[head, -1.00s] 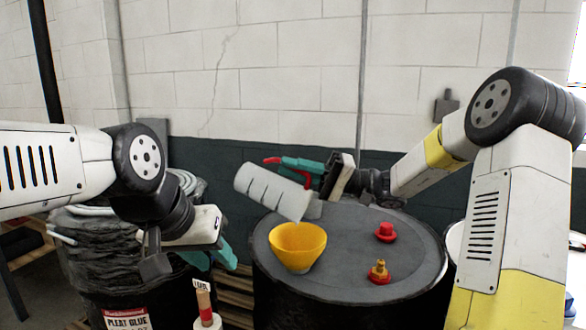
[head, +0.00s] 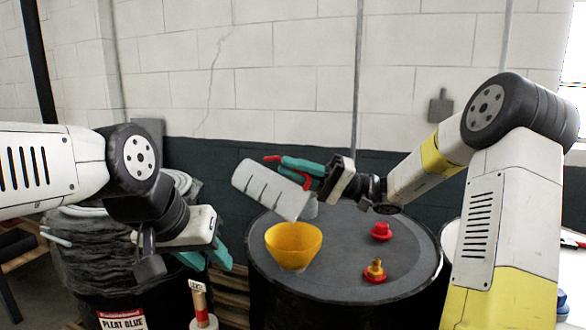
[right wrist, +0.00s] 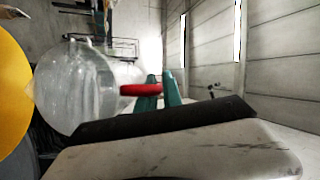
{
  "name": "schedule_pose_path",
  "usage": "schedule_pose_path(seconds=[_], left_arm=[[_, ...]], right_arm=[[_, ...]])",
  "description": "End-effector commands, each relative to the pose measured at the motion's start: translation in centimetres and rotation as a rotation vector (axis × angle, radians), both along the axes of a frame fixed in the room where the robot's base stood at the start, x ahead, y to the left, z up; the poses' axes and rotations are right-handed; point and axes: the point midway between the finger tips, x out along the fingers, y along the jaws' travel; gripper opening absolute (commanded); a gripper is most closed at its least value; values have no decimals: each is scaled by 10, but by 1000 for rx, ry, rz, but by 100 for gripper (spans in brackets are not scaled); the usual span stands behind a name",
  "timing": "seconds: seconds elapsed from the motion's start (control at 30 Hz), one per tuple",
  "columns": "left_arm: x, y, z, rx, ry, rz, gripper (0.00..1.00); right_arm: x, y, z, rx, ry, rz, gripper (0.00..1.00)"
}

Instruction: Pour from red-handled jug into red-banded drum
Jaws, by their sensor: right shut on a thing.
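The whitish translucent jug (head: 268,188) is tilted in the air, its narrow end low and just above the right rim of the yellow funnel (head: 293,245). No liquid stream is visible. My right gripper (head: 303,170) is shut on the jug's red handle; the handle (right wrist: 140,89) lies between the teal fingers in the right wrist view, beside the jug body (right wrist: 75,85). The funnel stands on the dark drum (head: 345,270); I see no red band on this drum. My left gripper (head: 205,258) hangs empty at the left, its teal fingers apart.
A red cap (head: 381,231) and a red-and-brass fitting (head: 375,270) sit on the drum top. A banded gauge stick (head: 200,303) stands at the front. A block wall (head: 290,90) closes the back.

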Motion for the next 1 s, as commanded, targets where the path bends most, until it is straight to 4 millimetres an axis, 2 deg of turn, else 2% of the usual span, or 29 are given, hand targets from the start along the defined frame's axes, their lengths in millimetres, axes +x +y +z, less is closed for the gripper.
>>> schedule_pose_path(seconds=[1.0], left_arm=[[0,0,0,0,0,0,36]], right_arm=[[-4,-13,0,89,-28,0,0]])
